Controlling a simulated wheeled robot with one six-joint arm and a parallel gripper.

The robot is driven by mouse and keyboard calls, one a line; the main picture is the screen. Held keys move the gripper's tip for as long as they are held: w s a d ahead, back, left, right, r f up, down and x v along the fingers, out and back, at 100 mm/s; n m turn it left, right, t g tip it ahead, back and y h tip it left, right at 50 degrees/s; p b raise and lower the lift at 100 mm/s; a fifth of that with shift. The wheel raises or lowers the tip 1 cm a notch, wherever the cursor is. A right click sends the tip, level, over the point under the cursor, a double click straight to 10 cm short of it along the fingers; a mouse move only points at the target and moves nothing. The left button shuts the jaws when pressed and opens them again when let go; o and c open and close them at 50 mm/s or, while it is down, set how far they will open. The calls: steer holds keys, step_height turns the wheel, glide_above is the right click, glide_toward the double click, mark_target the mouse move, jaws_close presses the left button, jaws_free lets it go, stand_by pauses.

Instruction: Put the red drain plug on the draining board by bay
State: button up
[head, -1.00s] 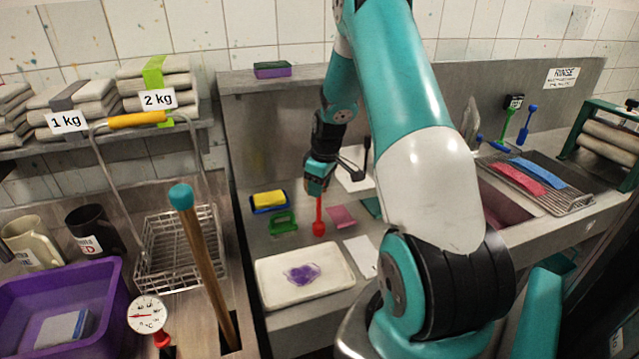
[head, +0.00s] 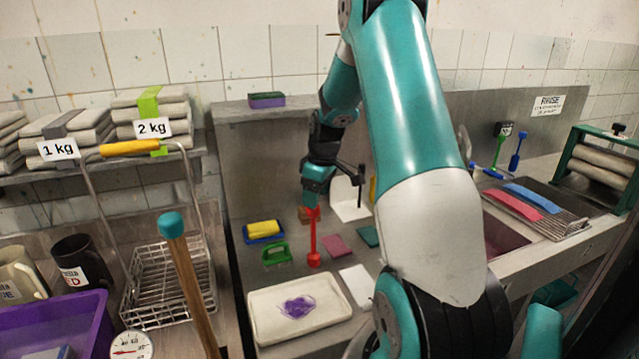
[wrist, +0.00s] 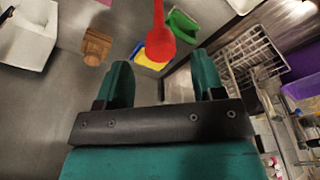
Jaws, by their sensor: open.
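Green (head: 498,152) and blue (head: 517,150) plug-like items stand behind the board. A roller wringer (head: 600,165) is at far right.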

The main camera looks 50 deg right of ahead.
step_height(320, 180, up, 5)
steer(key=s+a+r+n+y, duration=0.1)
steer(key=a+r, duration=0.2)
steer(key=a, duration=0.9)
steer(key=s+a+r+n+y, duration=0.1)
steer(key=a+r, duration=0.2)
steer(key=a, duration=0.9)
steer(key=s+a+n+g+y, duration=0.1)
steer(key=s+a+n, duration=0.1)
steer(key=s+a, duration=1.5)
steer(key=shift+s+a+r+g+y+b, duration=0.3)
steer(key=shift+s+r+g+y+b, duration=0.1)
steer(key=shift+s+b, duration=0.05)
